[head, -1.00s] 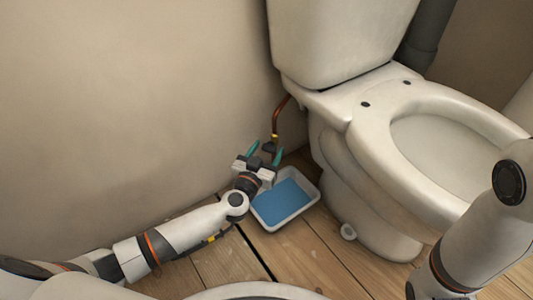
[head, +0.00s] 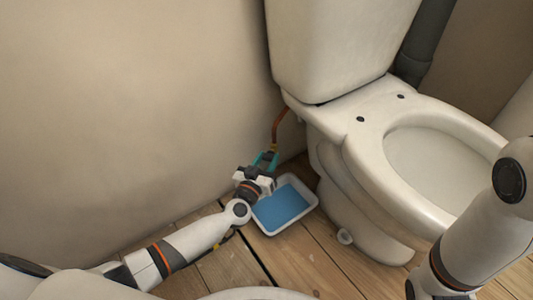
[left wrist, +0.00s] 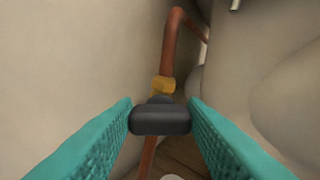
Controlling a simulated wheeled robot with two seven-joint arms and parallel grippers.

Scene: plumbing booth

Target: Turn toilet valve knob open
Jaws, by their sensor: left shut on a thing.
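The toilet valve knob (left wrist: 160,120) is a dark rounded block in the left wrist view. It sits below a brass fitting (left wrist: 163,86) on a copper pipe (left wrist: 172,45). My left gripper (left wrist: 160,122) has its teal fingers on both sides of the knob, shut on it. In the head view my left gripper (head: 265,160) is low by the wall, at the lower end of the copper pipe (head: 279,125); the knob is mostly hidden there. My right gripper is out of the picture; only part of my right arm shows at the right.
The white toilet (head: 370,155) stands just right of the pipe. A white tray (head: 314,200) with blue in it lies on the wooden floor beneath my left gripper. The beige wall (head: 120,110) is close on the left. Bare floor (head: 310,262) shows in front.

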